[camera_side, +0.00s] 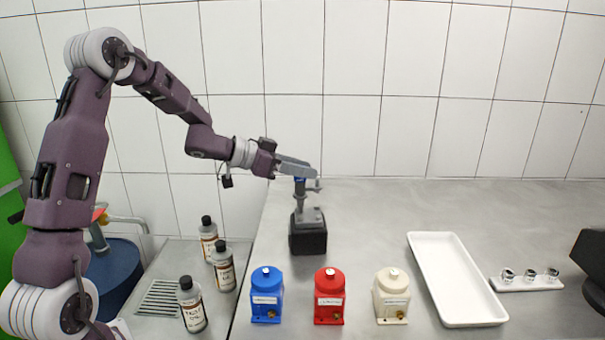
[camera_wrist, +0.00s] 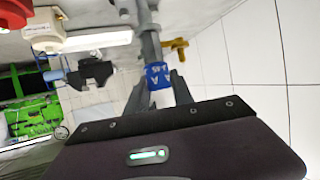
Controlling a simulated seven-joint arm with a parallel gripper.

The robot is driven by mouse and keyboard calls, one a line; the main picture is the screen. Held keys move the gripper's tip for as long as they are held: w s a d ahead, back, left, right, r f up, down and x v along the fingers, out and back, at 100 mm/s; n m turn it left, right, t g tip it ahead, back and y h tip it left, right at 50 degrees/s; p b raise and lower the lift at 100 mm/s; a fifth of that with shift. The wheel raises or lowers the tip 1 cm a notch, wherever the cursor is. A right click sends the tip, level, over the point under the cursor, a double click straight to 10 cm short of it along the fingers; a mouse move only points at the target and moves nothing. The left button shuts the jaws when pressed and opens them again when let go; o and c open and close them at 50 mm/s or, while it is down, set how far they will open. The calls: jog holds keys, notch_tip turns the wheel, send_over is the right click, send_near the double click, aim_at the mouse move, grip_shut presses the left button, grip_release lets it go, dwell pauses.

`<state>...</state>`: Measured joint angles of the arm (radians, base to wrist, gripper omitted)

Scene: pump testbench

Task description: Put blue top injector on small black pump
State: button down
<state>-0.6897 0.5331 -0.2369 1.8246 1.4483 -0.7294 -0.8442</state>
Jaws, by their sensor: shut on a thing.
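My gripper (camera_side: 305,172) is shut on the blue top injector, above the small black pump in the side view. The injector's blue top (camera_side: 299,179) shows just under the fingers, with its grey shaft (camera_side: 300,200) pointing down. The small black pump (camera_side: 308,238) stands on the bench with a grey upper part. The shaft's lower end meets this grey part in the picture; I cannot tell whether it is seated. In the wrist view the blue top (camera_wrist: 158,76) lies between the fingers of my gripper (camera_wrist: 163,88), with a brass-coloured fitting (camera_wrist: 177,47) beside the shaft.
Blue (camera_side: 267,295), red (camera_side: 329,297) and cream (camera_side: 392,296) pumps stand along the front. A white tray (camera_side: 418,237) and a small white rack (camera_side: 527,284) lie to the right. Bottles (camera_side: 222,267) stand at the left. The back of the bench right of my gripper is clear.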

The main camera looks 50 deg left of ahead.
jog(key=shift+f, duration=0.3)
jog(key=c, duration=1.1)
grip_release()
